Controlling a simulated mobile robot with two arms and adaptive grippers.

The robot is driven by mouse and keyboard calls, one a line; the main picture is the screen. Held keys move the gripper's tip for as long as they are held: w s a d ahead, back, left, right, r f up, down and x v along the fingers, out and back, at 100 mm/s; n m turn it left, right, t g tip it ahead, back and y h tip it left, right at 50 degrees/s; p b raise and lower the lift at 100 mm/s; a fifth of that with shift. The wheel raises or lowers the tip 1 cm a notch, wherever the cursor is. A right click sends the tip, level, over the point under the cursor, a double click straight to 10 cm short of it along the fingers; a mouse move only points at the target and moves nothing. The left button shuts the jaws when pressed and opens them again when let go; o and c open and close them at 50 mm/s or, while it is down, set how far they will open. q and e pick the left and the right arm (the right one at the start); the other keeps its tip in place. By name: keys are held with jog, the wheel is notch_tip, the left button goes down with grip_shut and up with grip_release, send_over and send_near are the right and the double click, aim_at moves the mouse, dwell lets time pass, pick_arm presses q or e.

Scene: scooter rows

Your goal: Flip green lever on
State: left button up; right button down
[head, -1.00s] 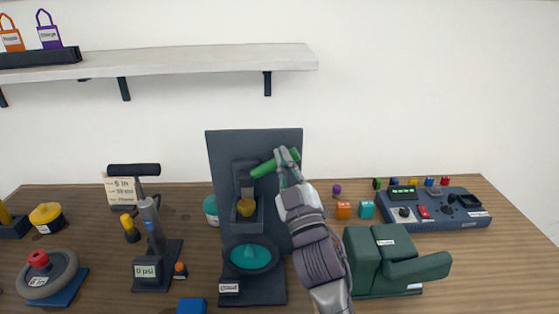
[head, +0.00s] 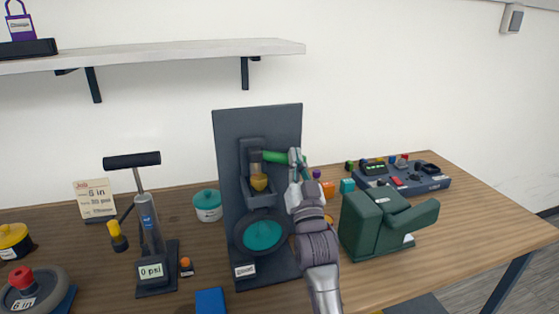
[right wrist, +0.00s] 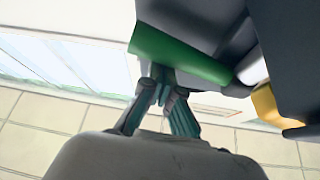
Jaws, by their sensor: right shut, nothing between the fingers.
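The green lever (head: 276,157) sticks out to the right from the dark upright panel (head: 227,165), above a yellow nozzle (head: 259,182). It looks close to level in the head view. My right gripper (head: 297,157) is shut with nothing held, at the lever's outer end. In the right wrist view the green lever (right wrist: 180,56) crosses above the fingertips (right wrist: 162,72), which look very close to it or touching. I cannot tell for sure whether they touch. My left gripper is out of view.
A dark green seat-like block (head: 368,225) stands right of my right arm. A pump (head: 150,225) reading 0 psi and a teal pot (head: 207,204) stand left of the panel. A control box (head: 425,185) sits at the back right. A shelf (head: 170,54) hangs above.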

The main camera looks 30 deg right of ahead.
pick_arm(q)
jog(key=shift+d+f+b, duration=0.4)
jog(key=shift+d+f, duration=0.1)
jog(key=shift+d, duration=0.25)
pick_arm(e)
notch_tip(320, 180, down, 3)
jog(key=shift+d+r, duration=0.1)
jog(key=shift+r, duration=0.1)
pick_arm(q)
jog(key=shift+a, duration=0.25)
pick_arm(e)
jog(key=shift+f, duration=0.15)
